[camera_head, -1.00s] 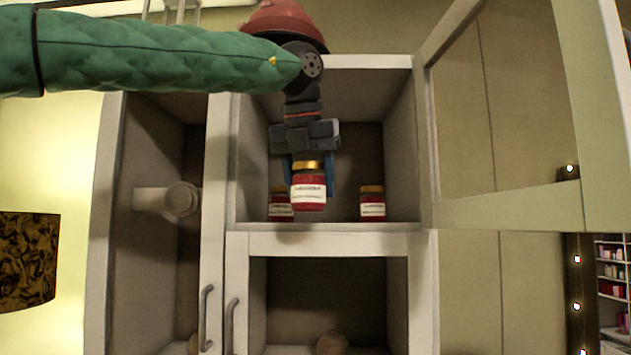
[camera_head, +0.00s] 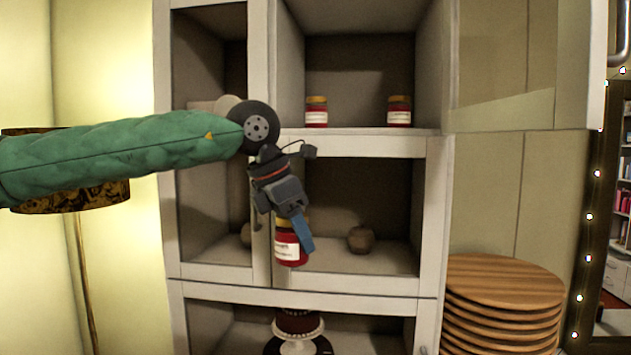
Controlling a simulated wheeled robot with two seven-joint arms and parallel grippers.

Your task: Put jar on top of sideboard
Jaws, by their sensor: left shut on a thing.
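My left gripper (camera_head: 290,232) is shut on a red jar (camera_head: 288,248) with a white label. It holds the jar slightly tilted in front of the white cabinet's middle section, and a blue finger covers part of the jar. Two similar red jars with gold lids, a left one (camera_head: 316,112) and a right one (camera_head: 399,111), stand on the upper shelf (camera_head: 360,132) of the cabinet. No sideboard can be made out for certain in this view. My right gripper is not in view.
A round brown object (camera_head: 361,239) sits in the middle compartment. A dark cake (camera_head: 297,322) on a white stand is in the lower compartment. A stack of round wooden boards (camera_head: 505,290) stands to the right. A lamp (camera_head: 75,200) is behind my left arm.

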